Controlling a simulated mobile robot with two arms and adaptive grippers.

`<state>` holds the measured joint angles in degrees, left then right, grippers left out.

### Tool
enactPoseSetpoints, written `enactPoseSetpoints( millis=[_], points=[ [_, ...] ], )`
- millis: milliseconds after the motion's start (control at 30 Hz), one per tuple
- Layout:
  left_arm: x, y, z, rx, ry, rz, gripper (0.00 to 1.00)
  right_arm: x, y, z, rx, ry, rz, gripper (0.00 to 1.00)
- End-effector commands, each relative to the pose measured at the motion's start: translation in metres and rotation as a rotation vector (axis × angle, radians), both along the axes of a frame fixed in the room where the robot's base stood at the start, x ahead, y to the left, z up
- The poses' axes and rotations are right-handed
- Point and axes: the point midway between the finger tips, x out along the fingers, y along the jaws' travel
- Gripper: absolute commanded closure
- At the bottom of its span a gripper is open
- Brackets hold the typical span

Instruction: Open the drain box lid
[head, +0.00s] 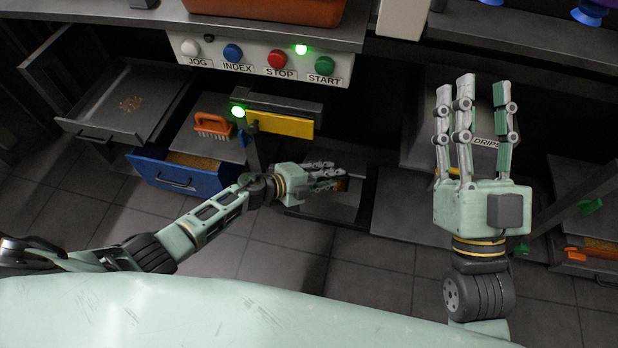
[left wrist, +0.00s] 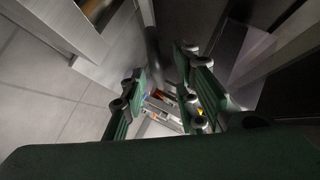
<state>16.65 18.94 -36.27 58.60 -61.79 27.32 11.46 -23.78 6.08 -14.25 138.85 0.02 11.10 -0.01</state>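A grey box with a white label reading DRIPS (head: 487,142) stands right of centre in the head view. My right gripper covers part of it, so I cannot tell how its lid sits. My right gripper (head: 478,110) points up in front of the box, its fingers spread apart and holding nothing I can see. I cannot tell whether it touches the box. My left gripper (head: 328,176) is left of the box, over a low grey compartment, pointing right. In the left wrist view its fingers (left wrist: 165,100) are apart, with nothing clearly held between them.
A button panel (head: 262,61) runs along the counter edge above. A grey pulled-out tray (head: 126,103) is at the left. Green and orange handles (head: 585,255) are at the right. The tiled floor in front is clear.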

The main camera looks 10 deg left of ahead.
Motion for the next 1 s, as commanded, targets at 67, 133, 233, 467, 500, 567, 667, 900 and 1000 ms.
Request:
enactPoseSetpoints(
  millis=[67, 133, 233, 467, 500, 567, 667, 900, 1000],
  points=[
    [-0.009, 0.01, 0.004, 0.005, -0.001, -0.002, 0.72, 0.0, 0.0, 0.0, 0.0, 0.001, 0.0, 0.6],
    [-0.017, 0.02, 0.009, 0.006, -0.001, -0.003, 0.72, 0.0, 0.0, 0.0, 0.0, 0.001, 0.0, 0.6],
    [-0.03, 0.036, 0.017, 0.005, 0.001, -0.001, 0.72, 0.0, 0.0, 0.0, 0.0, 0.001, 0.0, 0.6],
    [-0.054, 0.063, 0.033, 0.002, 0.001, -0.002, 0.72, 0.0, 0.0, -0.001, 0.0, 0.001, 0.0, 0.6],
    [-0.056, 0.066, 0.034, 0.003, 0.001, -0.001, 0.72, 0.0, 0.0, -0.001, 0.0, 0.001, 0.0, 0.6],
    [-0.059, 0.07, 0.037, 0.001, 0.001, -0.001, 0.72, 0.0, 0.0, -0.001, 0.0, 0.001, 0.0, 0.6],
    [-0.062, 0.073, 0.039, 0.001, 0.001, 0.0, 0.72, 0.0, 0.0, -0.001, 0.0, 0.001, 0.0, 0.6],
    [-0.062, 0.074, 0.04, 0.001, 0.0, 0.001, 0.72, 0.0, 0.0, -0.001, 0.0, 0.001, 0.0, 0.6],
    [-0.062, 0.073, 0.038, 0.0, -0.002, -0.001, 0.78, 0.0, 0.0, 0.0, 0.001, -0.004, 0.0, 0.6]
  ],
)
